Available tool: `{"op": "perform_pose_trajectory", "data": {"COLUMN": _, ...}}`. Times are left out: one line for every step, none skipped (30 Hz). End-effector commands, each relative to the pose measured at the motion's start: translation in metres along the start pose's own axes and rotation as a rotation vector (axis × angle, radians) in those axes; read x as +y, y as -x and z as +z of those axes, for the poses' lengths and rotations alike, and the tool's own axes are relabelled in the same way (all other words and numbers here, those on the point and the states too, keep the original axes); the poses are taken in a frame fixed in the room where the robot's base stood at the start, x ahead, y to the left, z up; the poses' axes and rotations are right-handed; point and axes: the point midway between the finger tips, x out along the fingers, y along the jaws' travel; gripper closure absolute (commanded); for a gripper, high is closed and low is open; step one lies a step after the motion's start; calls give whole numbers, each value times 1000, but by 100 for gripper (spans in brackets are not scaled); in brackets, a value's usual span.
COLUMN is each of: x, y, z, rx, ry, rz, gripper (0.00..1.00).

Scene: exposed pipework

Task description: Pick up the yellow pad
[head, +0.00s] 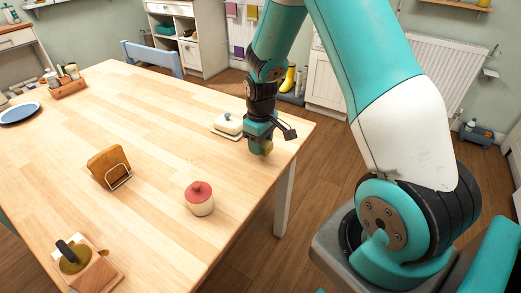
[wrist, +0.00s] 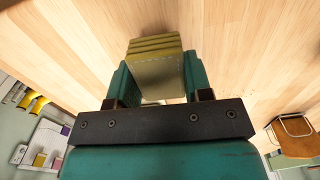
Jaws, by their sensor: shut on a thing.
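The yellow pad (wrist: 155,68) is an olive-yellow block with ridged layers at its far end and a pale stitched line. In the wrist view it sits between the two teal fingers of my gripper (wrist: 154,82), which is shut on it. In the head view my gripper (head: 262,147) points down near the table's right edge. Only a small yellow bit of the pad (head: 267,148) shows there, at the fingertips. I cannot tell whether the pad touches the wooden table (head: 150,150).
A white butter dish (head: 228,124) stands just left of my gripper. A wooden caddy (head: 69,88) and blue plate (head: 18,113) are far left. The table's middle is clear.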

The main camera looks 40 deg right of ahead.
Motion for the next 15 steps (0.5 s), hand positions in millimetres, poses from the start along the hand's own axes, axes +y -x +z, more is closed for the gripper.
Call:
{"op": "perform_pose_trajectory", "data": {"x": 1, "y": 16, "z": -2, "rx": 7, "ry": 0, "rz": 4, "gripper": 76}}
{"op": "perform_pose_trajectory", "data": {"x": 1, "y": 26, "z": -1, "rx": 7, "ry": 0, "rz": 4, "gripper": 76}}
{"op": "perform_pose_trajectory", "data": {"x": 1, "y": 39, "z": -2, "rx": 8, "ry": 0, "rz": 5, "gripper": 76}}
{"op": "perform_pose_trajectory", "data": {"x": 1, "y": 48, "z": -2, "rx": 9, "ry": 0, "rz": 5, "gripper": 76}}
{"op": "perform_pose_trajectory", "data": {"x": 1, "y": 58, "z": -1, "rx": 9, "ry": 0, "rz": 5, "gripper": 76}}
{"op": "perform_pose_trajectory", "data": {"x": 1, "y": 71, "z": -2, "rx": 8, "ry": 0, "rz": 5, "gripper": 76}}
{"op": "perform_pose_trajectory", "data": {"x": 1, "y": 80, "z": -1, "rx": 7, "ry": 0, "rz": 4, "gripper": 76}}
{"op": "perform_pose_trajectory", "data": {"x": 0, "y": 88, "z": -1, "rx": 8, "ry": 0, "rz": 4, "gripper": 76}}
{"op": "perform_pose_trajectory", "data": {"x": 1, "y": 100, "z": -1, "rx": 8, "ry": 0, "rz": 4, "gripper": 76}}
{"op": "perform_pose_trajectory", "data": {"x": 1, "y": 108, "z": -1, "rx": 7, "ry": 0, "rz": 4, "gripper": 76}}
{"op": "perform_pose_trajectory", "data": {"x": 0, "y": 115, "z": -1, "rx": 7, "ry": 0, "rz": 4, "gripper": 76}}
{"op": "perform_pose_trajectory", "data": {"x": 0, "y": 124, "z": -1, "rx": 6, "ry": 0, "rz": 3, "gripper": 76}}
{"op": "perform_pose_trajectory", "data": {"x": 0, "y": 131, "z": -1, "rx": 6, "ry": 0, "rz": 3, "gripper": 76}}
{"op": "perform_pose_trajectory", "data": {"x": 0, "y": 136, "z": -1, "rx": 4, "ry": 0, "rz": 2, "gripper": 76}}
{"op": "perform_pose_trajectory", "data": {"x": 0, "y": 144, "z": -1, "rx": 5, "ry": 0, "rz": 3, "gripper": 76}}
